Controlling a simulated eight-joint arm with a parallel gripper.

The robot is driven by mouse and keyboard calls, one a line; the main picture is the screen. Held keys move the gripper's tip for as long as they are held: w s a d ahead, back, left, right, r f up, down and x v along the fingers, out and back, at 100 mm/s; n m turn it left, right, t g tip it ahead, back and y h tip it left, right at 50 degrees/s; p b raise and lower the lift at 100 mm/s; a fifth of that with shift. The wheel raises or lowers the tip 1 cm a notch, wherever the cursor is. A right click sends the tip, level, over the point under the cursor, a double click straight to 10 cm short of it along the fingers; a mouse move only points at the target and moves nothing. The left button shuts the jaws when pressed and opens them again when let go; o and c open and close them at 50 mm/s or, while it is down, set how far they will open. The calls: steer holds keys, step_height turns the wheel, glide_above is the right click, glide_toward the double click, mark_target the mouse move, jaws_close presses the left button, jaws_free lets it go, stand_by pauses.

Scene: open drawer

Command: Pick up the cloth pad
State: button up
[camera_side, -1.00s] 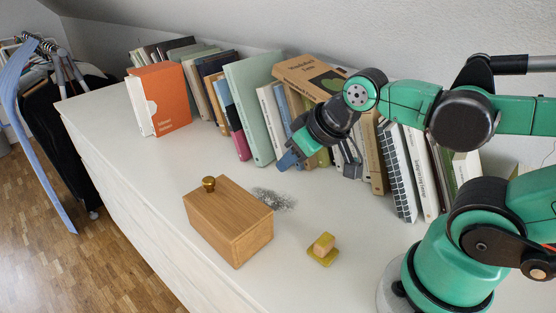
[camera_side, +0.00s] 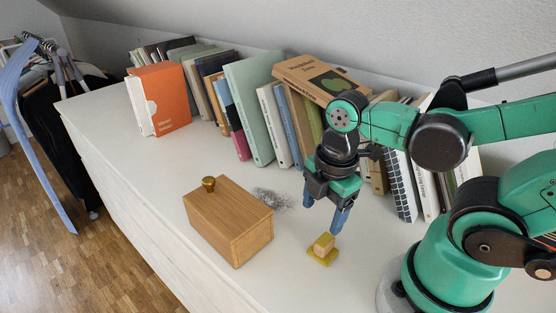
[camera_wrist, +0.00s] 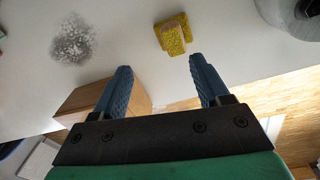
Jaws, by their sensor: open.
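The cloth pad (camera_side: 319,256) looks like a small yellow piece with a tan block on its top, lying on the white surface right of the wooden box. It also shows in the wrist view (camera_wrist: 172,36) at the top middle, beyond my fingertips. My gripper (camera_side: 323,214) is open and empty, with its blue fingers pointing down. It is above and just behind the pad in the side view. In the wrist view its two fingers (camera_wrist: 160,64) are spread apart, with nothing between them. I see no clear contact with the pad.
A wooden box (camera_side: 230,225) with a brass knob (camera_side: 208,183) stands left of the pad. A grey speckled patch (camera_side: 271,197) marks the white surface (camera_side: 150,185) behind it. A row of books (camera_side: 247,105) lines the wall. The surface around the pad is clear.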

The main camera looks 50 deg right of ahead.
mark_target(325, 240)
steer(key=shift+s+f+n+g, duration=0.25)
steer(key=shift+s+n+g, duration=0.3)
steer(key=shift+n, duration=0.55)
steer(key=shift+f, duration=2.75)
steer(key=shift+s, duration=0.1)
jaws_close()
